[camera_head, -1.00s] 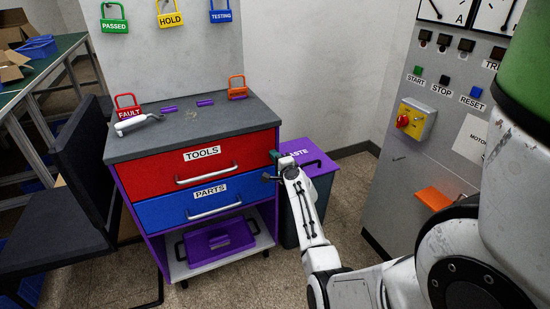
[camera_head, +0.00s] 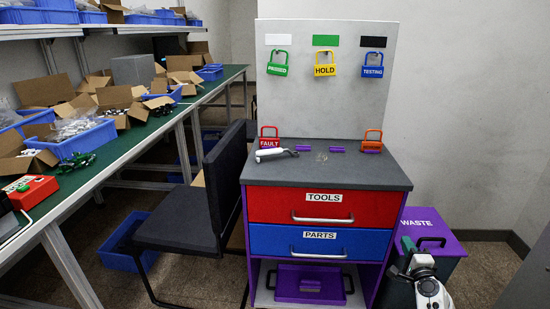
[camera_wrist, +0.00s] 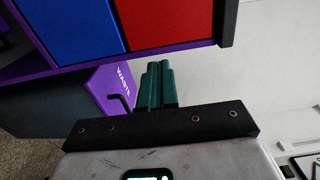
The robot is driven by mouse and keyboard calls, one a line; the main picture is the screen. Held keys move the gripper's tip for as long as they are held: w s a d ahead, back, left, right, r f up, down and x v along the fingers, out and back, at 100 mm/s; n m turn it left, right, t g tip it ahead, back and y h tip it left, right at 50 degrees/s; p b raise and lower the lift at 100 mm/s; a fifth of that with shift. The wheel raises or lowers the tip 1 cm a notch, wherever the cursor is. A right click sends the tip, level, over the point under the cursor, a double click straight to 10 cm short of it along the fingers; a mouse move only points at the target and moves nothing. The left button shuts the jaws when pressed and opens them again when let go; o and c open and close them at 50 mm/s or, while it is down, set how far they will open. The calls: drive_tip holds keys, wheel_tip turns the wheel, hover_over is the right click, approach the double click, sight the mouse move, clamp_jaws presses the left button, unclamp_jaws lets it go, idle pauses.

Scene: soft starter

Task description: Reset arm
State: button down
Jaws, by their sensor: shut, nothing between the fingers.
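My gripper (camera_head: 408,246) is at the lower right of the head view, in front of the purple-lidded waste bin (camera_head: 450,242) and beside the right edge of the drawer cabinet. In the wrist view its green fingers (camera_wrist: 155,84) are together with nothing between them. The cabinet (camera_head: 330,179) has a red TOOLS drawer (camera_head: 290,206) and a blue PARTS drawer (camera_head: 290,241), both shut. The white arm behind the gripper runs off the bottom edge of the head view.
Red FAULT (camera_head: 269,142) and orange (camera_head: 372,143) padlocks and a white handheld tool (camera_head: 272,154) rest on the cabinet top. Green, yellow and blue padlocks hang on the board (camera_head: 345,110). A black chair (camera_head: 185,216) and a cluttered green workbench (camera_head: 130,138) stand left.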

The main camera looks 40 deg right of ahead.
drive_tip(key=w+a+f+n+y+p, duration=0.1)
drive_tip(key=w+a+n+y+p, duration=0.25)
drive_tip(key=a, duration=0.55)
drive_tip(key=w+a+n+y, duration=0.3)
drive_tip(key=a+n+y, duration=0.2)
drive_tip(key=a+n, duration=0.25)
drive_tip(key=w+a+f+n+y+p, duration=0.15)
drive_tip(key=w+a+n+y, duration=0.25)
drive_tip(key=a, duration=0.5)
drive_tip(key=s+a+n+g+y+p, duration=0.2)
drive_tip(key=s+a+n+g, duration=0.3)
drive_tip(key=a, duration=0.6)
drive_tip(key=s+a+r+n+g+p, duration=0.1)
drive_tip(key=s+a+r+n+g, duration=0.1)
drive_tip(key=s, duration=0.4)
drive_tip(key=s+a+r+n+g+p, duration=0.2)
drive_tip(key=s+a+r+n+g, duration=0.1)
drive_tip(key=s+a+n, duration=0.2)
drive_tip(key=shift+s+a+n+g+h, duration=0.35)
drive_tip(key=shift+s+h, duration=0.1)
drive_tip(key=shift+s, duration=0.3)
